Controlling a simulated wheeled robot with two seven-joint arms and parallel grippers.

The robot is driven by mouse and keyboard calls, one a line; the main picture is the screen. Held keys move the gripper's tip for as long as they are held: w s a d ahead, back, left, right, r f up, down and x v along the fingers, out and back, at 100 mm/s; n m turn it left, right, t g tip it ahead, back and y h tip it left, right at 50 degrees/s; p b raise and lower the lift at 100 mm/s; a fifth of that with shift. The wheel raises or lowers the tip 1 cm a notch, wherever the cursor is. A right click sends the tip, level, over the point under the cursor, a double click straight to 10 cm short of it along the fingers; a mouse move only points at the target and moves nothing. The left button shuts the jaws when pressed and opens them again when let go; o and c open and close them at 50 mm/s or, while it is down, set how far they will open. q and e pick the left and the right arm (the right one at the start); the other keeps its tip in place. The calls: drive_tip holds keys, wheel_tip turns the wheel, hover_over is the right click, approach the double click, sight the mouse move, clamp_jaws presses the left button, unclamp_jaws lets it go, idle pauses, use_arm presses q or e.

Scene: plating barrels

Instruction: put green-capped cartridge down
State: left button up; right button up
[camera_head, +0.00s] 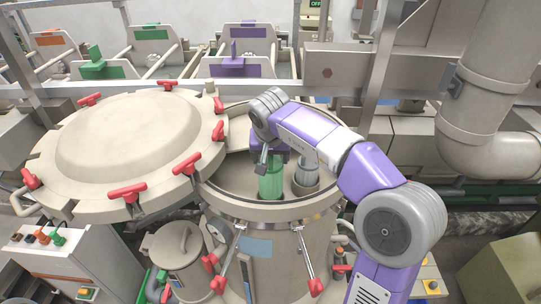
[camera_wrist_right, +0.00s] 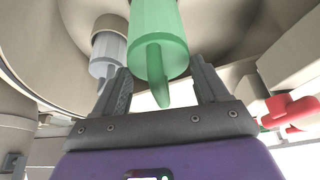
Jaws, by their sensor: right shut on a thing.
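The green-capped cartridge (camera_head: 271,183) is upright inside the open round vessel (camera_head: 235,190), below my right gripper (camera_head: 268,158). In the right wrist view, its green body (camera_wrist_right: 158,35) and handle tab lie between the two fingers of my right gripper (camera_wrist_right: 160,80), which is shut on it. A grey cartridge (camera_head: 308,172) stands in a holder just to the right of it. It also shows in the right wrist view (camera_wrist_right: 107,52). I cannot tell whether the green one's lower end rests in a holder. My left gripper is not in view.
The big round lid (camera_head: 130,145) with red clamp handles is swung open to the left. Red-tipped clamp bolts (camera_head: 312,265) hang around the vessel's front. A metal rail (camera_head: 220,92) runs behind, and a thick pipe (camera_head: 485,90) stands at the right.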

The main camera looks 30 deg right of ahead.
drive_tip(key=shift+f, duration=0.1)
drive_tip(key=shift+f, duration=0.45)
drive_tip(key=o, duration=1.7)
drive_tip(key=shift+r, duration=0.45)
drive_tip(key=v, duration=1.2)
drive_tip(key=shift+w+r, duration=0.1)
